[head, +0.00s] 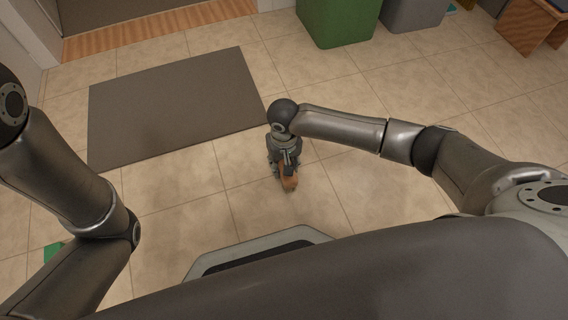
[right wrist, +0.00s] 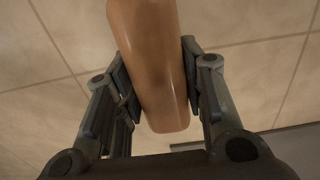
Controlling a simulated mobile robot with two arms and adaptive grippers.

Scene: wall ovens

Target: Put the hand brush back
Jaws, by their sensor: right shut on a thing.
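My right gripper (head: 284,168) points down over the tiled floor in the head view. It is shut on a tan-brown handle, which I take to be the hand brush (head: 289,182). In the right wrist view the brush handle (right wrist: 150,65) lies between the two fingers of the right gripper (right wrist: 157,80), with a pad on each side. The handle runs up out of the top of that view, and no bristles show. My left arm comes in at the left of the head view, but its gripper is not visible.
A grey mat (head: 175,105) lies on the floor at the left. A green bin (head: 338,20) and a grey bin (head: 412,12) stand at the back. A wooden piece of furniture (head: 528,28) is at the far right. A small green thing (head: 52,251) shows at lower left. Tiles around the gripper are clear.

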